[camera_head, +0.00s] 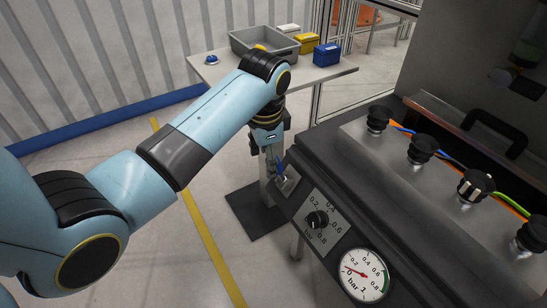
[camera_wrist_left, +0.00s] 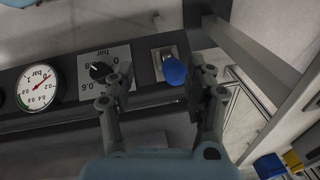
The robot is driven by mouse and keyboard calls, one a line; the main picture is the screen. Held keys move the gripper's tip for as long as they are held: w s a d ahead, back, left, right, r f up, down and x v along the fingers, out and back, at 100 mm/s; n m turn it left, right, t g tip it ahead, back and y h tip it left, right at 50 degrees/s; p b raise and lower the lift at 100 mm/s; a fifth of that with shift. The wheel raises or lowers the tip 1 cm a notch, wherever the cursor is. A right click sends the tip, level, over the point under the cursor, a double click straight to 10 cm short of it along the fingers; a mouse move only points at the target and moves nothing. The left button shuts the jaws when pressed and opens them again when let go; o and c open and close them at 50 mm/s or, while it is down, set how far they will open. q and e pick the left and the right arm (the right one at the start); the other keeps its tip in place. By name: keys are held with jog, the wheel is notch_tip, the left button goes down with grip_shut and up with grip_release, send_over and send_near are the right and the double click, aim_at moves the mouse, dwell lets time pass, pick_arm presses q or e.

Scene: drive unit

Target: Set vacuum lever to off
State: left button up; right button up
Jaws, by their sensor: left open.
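The vacuum lever (camera_wrist_left: 174,71) has a round blue knob and sits on a small metal plate (camera_wrist_left: 166,58) on the front of the dark machine panel. In the head view, the plate (camera_head: 289,182) shows at the panel's left end, with a bit of blue beside my gripper. My left gripper (camera_wrist_left: 164,82) is open, one finger on each side of the blue knob in the wrist view, the right one closer. I cannot tell whether either finger touches it. In the head view, my left gripper (camera_head: 273,158) points down at the lever and partly hides it. My right gripper is out of view.
A black pressure knob (camera_head: 317,220) and a round gauge (camera_head: 362,275) sit along the same panel. Black-capped fittings (camera_head: 378,118) stand on the machine top. A table (camera_head: 335,72) behind holds a grey bin (camera_head: 243,41) and a blue box (camera_head: 327,54). Floor at left is clear.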

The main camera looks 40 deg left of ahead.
aim_at(277, 169)
pick_arm(q)
jog(key=shift+m, duration=0.6)
jog(key=w+r, duration=0.1)
jog(key=w, duration=0.1)
jog(key=w+r, duration=0.1)
jog(key=r, duration=0.1)
jog(key=shift+w, duration=0.4)
jog(key=shift+w+f, duration=0.1)
jog(key=f, duration=0.6)
jog(key=f+b, duration=0.1)
jog(key=f, duration=0.2)
jog(key=shift+w+a, duration=0.3)
jog(key=shift+a, duration=0.05)
jog(key=shift+f, duration=0.6)
grip_shut()
